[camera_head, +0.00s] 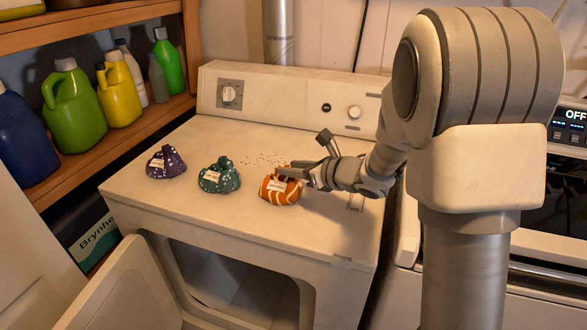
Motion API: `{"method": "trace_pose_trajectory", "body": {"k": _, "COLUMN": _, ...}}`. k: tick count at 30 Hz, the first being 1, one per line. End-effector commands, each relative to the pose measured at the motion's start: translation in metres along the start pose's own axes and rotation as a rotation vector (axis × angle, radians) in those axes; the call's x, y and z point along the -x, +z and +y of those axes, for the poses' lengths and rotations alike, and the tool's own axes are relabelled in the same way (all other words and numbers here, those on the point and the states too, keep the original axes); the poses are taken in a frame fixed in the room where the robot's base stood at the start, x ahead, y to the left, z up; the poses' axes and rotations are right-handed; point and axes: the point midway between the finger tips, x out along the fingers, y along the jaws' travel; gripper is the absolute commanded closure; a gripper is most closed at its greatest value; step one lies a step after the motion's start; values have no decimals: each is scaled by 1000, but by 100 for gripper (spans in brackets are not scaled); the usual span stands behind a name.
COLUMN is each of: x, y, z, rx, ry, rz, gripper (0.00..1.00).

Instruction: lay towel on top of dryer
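The white dryer (240,227) stands in the middle with its door open at the front. Three small crumpled bundles sit in a row on its top: a purple one (166,162), a green one (219,176) and an orange striped one (281,189). Each carries a pale label. I cannot tell whether any of them is the towel; no flat towel is visible. My gripper (306,158) is low over the dryer top at the orange bundle's right side. Its fingers look spread, one overlapping the bundle's upper edge. I cannot tell whether they touch.
Dark specks (262,159) lie behind the bundles. The dryer's control panel (290,98) rises at the back. A wooden shelf (150,118) with several bottles stands at left. The open dryer door (122,290) juts out below. Another appliance (555,225) is at right. The dryer top's front left is clear.

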Motion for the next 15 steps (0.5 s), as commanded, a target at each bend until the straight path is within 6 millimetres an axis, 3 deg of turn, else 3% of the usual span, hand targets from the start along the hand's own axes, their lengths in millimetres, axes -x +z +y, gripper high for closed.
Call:
{"method": "trace_pose_trajectory", "body": {"k": 1, "x": 0, "y": 0, "z": 0, "rx": 0, "ry": 0, "rz": 0, "gripper": 51}}
{"method": "trace_pose_trajectory", "body": {"k": 3, "x": 0, "y": 0, "z": 0, "rx": 0, "ry": 0, "rz": 0, "gripper": 41}}
{"method": "trace_pose_trajectory", "body": {"k": 15, "x": 2, "y": 5, "z": 0, "rx": 0, "ry": 0, "rz": 0, "gripper": 41}}
